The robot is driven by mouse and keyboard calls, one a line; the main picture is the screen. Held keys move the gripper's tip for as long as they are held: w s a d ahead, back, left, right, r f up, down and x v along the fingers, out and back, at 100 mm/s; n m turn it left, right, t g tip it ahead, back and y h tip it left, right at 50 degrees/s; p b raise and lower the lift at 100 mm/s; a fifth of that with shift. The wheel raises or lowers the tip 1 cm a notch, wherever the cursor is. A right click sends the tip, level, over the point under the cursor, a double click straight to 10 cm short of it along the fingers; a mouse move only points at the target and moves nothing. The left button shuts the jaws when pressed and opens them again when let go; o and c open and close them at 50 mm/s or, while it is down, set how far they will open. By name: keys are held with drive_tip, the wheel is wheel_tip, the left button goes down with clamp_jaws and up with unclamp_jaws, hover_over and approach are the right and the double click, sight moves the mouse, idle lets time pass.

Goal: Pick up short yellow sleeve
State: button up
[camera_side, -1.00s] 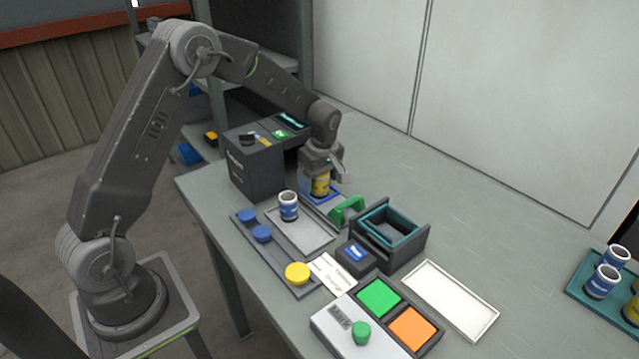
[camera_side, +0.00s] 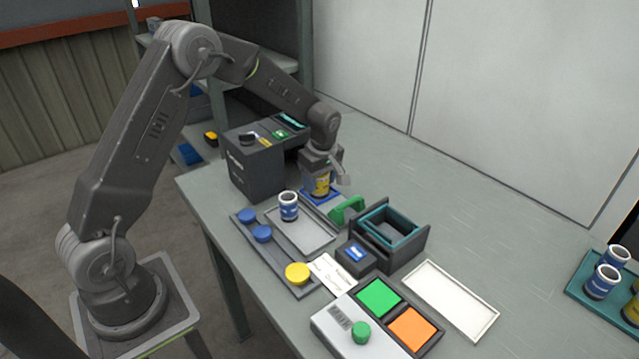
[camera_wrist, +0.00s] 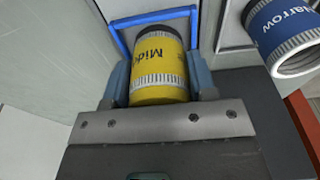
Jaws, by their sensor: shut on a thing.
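A yellow sleeve (camera_side: 321,187) with dark lettering stands in a blue frame (camera_side: 334,202) beyond the grey tray in the side view. My gripper (camera_side: 319,176) is directly above it and shut on it. In the wrist view the yellow sleeve (camera_wrist: 158,72) sits between the two fingers of my gripper (camera_wrist: 158,85), one at each side. The blue frame (camera_wrist: 121,43) runs around its far side. I cannot tell whether the sleeve's base touches the surface.
A blue-labelled sleeve (camera_side: 288,206) stands on the grey tray (camera_side: 308,238) nearby. A green handle (camera_side: 347,208) and a dark box with a teal rim (camera_side: 388,222) are to the right. A dark cabinet (camera_side: 256,170) stands left.

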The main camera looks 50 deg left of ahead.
drive_tip(key=shift+r, duration=0.1)
drive_tip(key=r, duration=0.9)
drive_tip(key=shift+w+d+r, duration=0.1)
drive_tip(key=shift+d+r, duration=0.2)
drive_tip(key=shift+d, duration=0.1)
drive_tip(key=s+d+m, duration=0.1)
drive_tip(key=d+m, duration=0.2)
drive_tip(key=d, duration=1.6)
drive_tip(key=s+d+f+m, duration=0.15)
drive_tip(key=s+d, duration=0.35)
drive_tip(key=d, duration=0.5)
drive_tip(key=s+d+m, duration=0.2)
drive_tip(key=s+d, duration=0.3)
drive_tip(key=d, duration=0.4)
drive_tip(key=shift+n+t, duration=0.25)
drive_tip(key=shift+t, duration=0.15)
drive_tip(key=shift+d+f, duration=0.1)
drive_tip(key=shift+f, duration=3.65)
wheel_tip(320, 180, up, 6)
